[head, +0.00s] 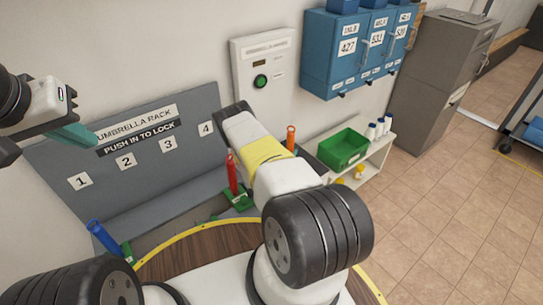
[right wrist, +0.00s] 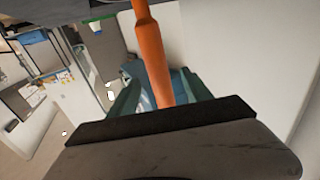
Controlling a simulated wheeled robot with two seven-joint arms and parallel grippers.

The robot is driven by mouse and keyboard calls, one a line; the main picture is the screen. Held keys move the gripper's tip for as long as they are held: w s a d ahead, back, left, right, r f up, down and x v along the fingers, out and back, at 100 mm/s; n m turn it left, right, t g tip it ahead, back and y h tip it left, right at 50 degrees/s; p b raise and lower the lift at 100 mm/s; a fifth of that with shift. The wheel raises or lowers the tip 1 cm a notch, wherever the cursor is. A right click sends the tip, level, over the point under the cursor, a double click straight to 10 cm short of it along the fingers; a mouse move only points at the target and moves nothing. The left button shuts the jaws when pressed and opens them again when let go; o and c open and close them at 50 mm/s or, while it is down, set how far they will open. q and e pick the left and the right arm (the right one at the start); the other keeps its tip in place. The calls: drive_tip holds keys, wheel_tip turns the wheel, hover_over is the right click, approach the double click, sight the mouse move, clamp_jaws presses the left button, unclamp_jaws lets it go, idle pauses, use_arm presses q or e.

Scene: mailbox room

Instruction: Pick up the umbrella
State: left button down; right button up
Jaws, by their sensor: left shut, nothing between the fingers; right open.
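An orange umbrella handle (head: 291,137) stands upright just beyond my right arm in the head view; its lower part is hidden. In the right wrist view the orange handle (right wrist: 148,45) runs down between the teal fingers of my right gripper (right wrist: 160,92), which is open around it. A red umbrella (head: 232,173) and a blue umbrella (head: 101,236) stand further left along the grey umbrella rack (head: 140,190). My left gripper (head: 72,136) is shut and empty, raised in front of the rack's left end.
A white panel with a green button (head: 260,81) is on the wall behind the rack. Blue lockers (head: 350,50) hang to its right. A low shelf (head: 377,158) holds a green bin (head: 343,149) and white bottles.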

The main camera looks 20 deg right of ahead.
drive_tip(key=x, duration=0.7)
drive_tip(key=shift+d, duration=0.15)
drive_tip(key=shift+c, duration=0.5)
clamp_jaws()
idle(0.8)
